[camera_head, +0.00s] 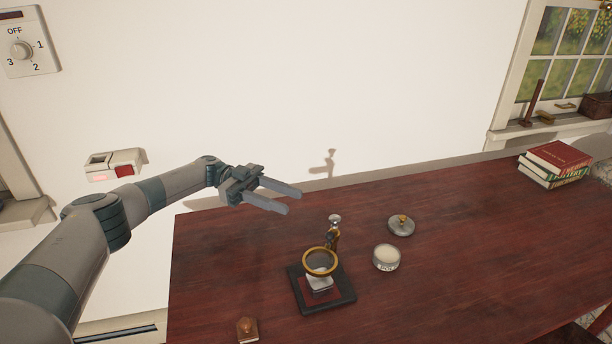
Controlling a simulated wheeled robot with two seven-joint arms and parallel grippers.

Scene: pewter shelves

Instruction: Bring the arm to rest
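My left arm (100,225) comes in from the left side of the head view and reaches over the left back part of the wooden table (440,285). My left gripper (284,199) is above the tabletop near its back edge, its two fingers apart with nothing between them. It points right and slightly down. It is apart from the items on the table, behind and left of the magnifier stand. My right gripper does not show.
A magnifier (320,262) stands on a dark square base (343,296). A small brown object (247,329) lies at front left. Books (553,163) are stacked at back right. The table's right-middle is clear.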

